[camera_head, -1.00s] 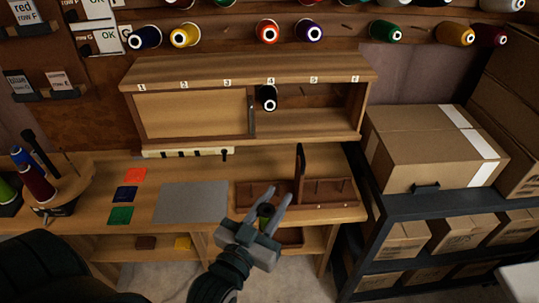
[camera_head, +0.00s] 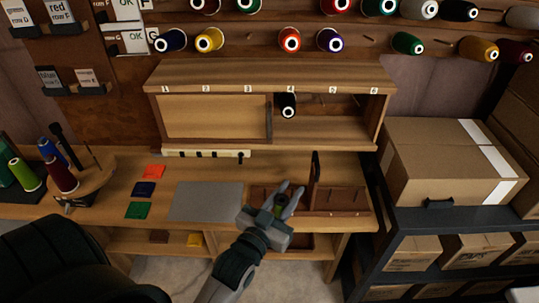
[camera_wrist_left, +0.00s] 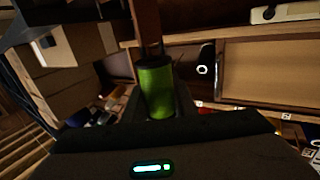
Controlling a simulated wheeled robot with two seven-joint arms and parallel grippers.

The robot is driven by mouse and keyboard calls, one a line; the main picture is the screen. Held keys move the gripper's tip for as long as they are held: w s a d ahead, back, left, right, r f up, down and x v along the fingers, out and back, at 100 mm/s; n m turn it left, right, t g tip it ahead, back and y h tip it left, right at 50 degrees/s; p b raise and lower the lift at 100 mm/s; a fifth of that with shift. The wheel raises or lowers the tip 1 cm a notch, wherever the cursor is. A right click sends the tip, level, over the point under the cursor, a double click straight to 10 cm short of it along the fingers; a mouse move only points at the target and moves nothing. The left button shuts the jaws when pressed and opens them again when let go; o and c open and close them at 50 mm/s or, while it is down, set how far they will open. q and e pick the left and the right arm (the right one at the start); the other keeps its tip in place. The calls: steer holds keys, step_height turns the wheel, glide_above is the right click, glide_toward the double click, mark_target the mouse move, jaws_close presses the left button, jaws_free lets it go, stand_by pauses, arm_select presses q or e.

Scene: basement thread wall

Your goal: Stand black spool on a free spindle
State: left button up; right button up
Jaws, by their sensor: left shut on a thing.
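The black spool (camera_head: 287,106) sits in the open right part of the wall cabinet, under label 4, its pale end facing out. It also shows in the left wrist view (camera_wrist_left: 206,64). My left gripper (camera_head: 279,204) is over the left part of the brown compartment tray, shut on a green spool (camera_wrist_left: 156,90) with a dark top. The black spool is behind and above it, apart from it. A round wooden stand (camera_head: 96,181) at the left holds upright spools and a bare spindle (camera_head: 92,153). My right gripper is not in view.
A sliding panel (camera_head: 213,117) covers the cabinet's left part. The brown tray (camera_head: 345,207) has a dark upright piece (camera_head: 315,168) beside my gripper. A grey mat (camera_head: 206,201) and coloured squares lie on the bench. Boxes (camera_head: 445,165) stand on a shelf at right.

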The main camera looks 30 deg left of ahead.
arm_select(q)
steer(key=w+a+f+n+y+p, duration=0.1)
steer(key=w+a+f+y+p, duration=0.1)
steer(key=w+a, duration=0.8)
steer(key=a+f+p, duration=0.1)
steer(key=a, duration=0.1)
steer(key=shift+w+a+f+n, duration=0.15)
steer(key=shift+w+a+n, duration=0.2)
steer(key=shift+w+n, duration=0.05)
steer(key=shift+f, duration=0.15)
